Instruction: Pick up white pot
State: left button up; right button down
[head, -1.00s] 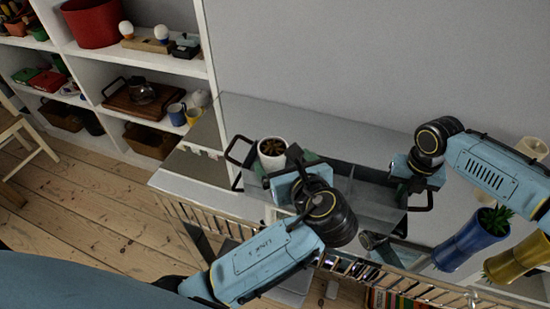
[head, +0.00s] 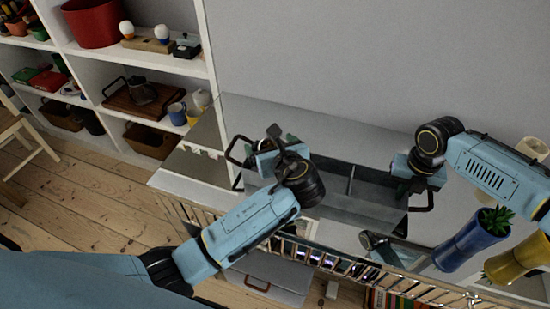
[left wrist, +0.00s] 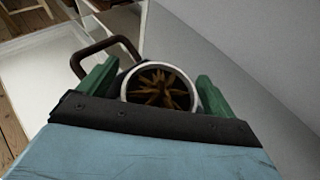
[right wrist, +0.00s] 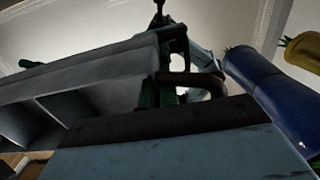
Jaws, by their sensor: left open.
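The white pot (left wrist: 124,90) holds brown, spiky contents and sits between the two green fingers of my left gripper (left wrist: 155,77) in the left wrist view. The fingers stand apart on either side of it; I cannot tell whether they touch it. In the head view my left gripper (head: 272,148) hides most of the pot, at the left end of a grey, divided tray (head: 330,205). My right gripper (head: 415,182) is at the tray's right handle; in the right wrist view its green fingers are beside the brown handle (right wrist: 192,77), and their closure is unclear.
The tray has a dark handle (head: 237,150) at its left end, close to my left gripper. A blue vase (head: 460,246) and a yellow vase (head: 507,264) stand right of the tray. A white shelf (head: 185,62) stands at left. A metal rail (head: 330,262) runs in front.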

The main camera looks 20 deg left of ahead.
pick_arm(q)
jog(key=c, duration=1.3)
jog(key=shift+o, duration=0.2)
notch_tip(320, 180, up, 10)
jog(key=shift+r, duration=0.1)
pick_arm(e)
jog(key=c, duration=2.1)
grip_release()
jog(key=o, duration=0.5)
jog(key=shift+r, duration=0.1)
